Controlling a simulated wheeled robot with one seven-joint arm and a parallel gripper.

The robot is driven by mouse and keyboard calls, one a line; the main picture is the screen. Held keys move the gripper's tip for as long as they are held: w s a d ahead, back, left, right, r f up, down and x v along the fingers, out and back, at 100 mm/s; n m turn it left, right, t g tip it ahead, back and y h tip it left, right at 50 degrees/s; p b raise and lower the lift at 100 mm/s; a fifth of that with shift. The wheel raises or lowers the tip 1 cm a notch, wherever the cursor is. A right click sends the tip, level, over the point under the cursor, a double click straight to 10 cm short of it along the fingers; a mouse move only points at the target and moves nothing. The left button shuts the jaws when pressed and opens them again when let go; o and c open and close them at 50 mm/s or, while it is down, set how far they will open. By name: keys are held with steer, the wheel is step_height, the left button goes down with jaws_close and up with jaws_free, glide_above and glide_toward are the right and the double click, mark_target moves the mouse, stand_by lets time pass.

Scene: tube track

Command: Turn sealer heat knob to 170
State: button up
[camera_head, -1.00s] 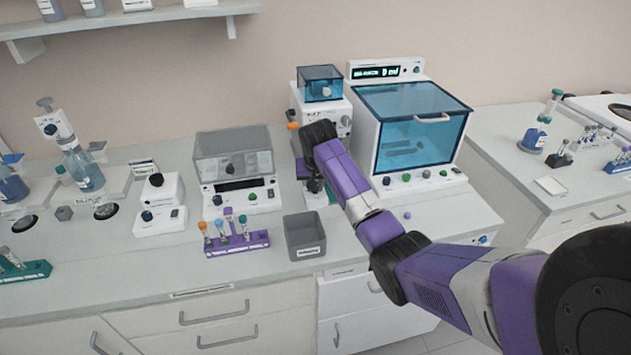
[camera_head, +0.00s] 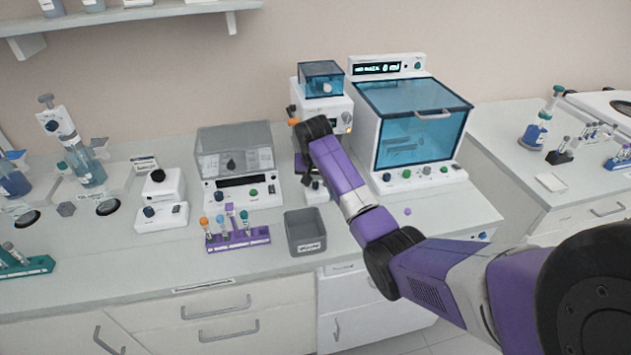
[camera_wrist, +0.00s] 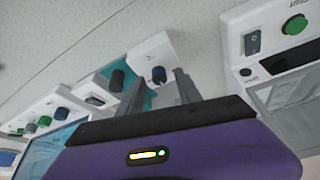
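In the wrist view a small white unit (camera_wrist: 152,54) carries a dark blue knob (camera_wrist: 158,75). I cannot read a scale or the number 170 on it, nor confirm that it is the sealer. My gripper (camera_wrist: 160,82) is open, its two grey fingers apart with the knob showing between their tips. I cannot tell whether the fingers touch it. A dark knob (camera_wrist: 117,80) on a teal-backed part sits just to the left. In the head view the small white unit (camera_head: 317,195) is low beneath my arm, which hides most of the gripper.
A blue-windowed cabinet (camera_head: 415,125) stands right of my arm, and a blue-lidded white device (camera_head: 340,106) behind it. A clear-hooded device (camera_head: 233,150) is to the left. A grey bin (camera_head: 306,248) and a purple tube rack (camera_head: 237,243) sit in front.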

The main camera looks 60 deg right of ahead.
steer(key=b+v, duration=0.1)
steer(key=v, duration=0.6)
steer(key=shift+r, duration=0.4)
steer(key=shift+a, duration=0.15)
